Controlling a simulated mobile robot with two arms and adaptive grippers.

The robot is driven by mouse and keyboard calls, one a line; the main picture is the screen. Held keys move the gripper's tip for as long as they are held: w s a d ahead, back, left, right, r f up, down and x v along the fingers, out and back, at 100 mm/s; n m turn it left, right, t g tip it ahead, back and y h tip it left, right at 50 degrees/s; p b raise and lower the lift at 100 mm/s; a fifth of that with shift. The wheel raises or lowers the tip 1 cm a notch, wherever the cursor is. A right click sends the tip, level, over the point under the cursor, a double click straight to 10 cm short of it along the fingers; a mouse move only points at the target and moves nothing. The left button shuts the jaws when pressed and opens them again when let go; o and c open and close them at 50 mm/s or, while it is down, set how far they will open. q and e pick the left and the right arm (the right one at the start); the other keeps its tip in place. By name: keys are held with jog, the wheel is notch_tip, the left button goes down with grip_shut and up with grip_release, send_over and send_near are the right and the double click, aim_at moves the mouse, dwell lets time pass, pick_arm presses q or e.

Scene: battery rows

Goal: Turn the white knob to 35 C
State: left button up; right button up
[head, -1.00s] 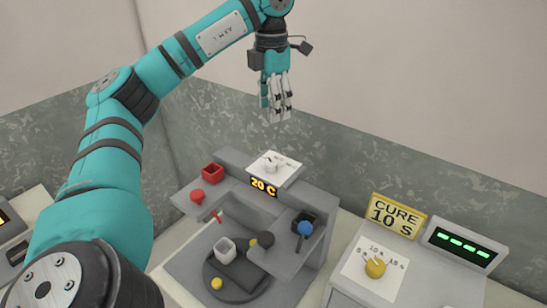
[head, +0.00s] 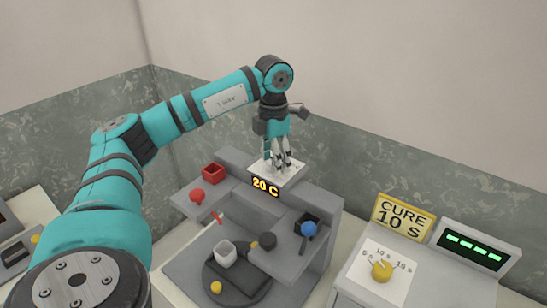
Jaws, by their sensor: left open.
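The white knob sits on a white dial plate (head: 292,177) on top of the grey machine (head: 323,207). An orange display (head: 265,187) on the machine's front reads 20 C. My left gripper (head: 277,165) points straight down over the plate, with its open fingers around or just above the knob. The fingers hide most of the knob, so I cannot tell whether they touch it. My right gripper is out of view.
A red bin (head: 213,172) and red knob (head: 197,195) are on the machine's left, a blue ball (head: 308,229) on its right. A yellow knob (head: 381,270) and CURE 10 S sign (head: 402,216) stand right.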

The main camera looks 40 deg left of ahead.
pick_arm(q)
grip_shut()
dwell(0.3)
jog(key=shift+m, duration=0.3)
jog(key=m, duration=0.4)
jog(key=shift+m, duration=2.1)
grip_release()
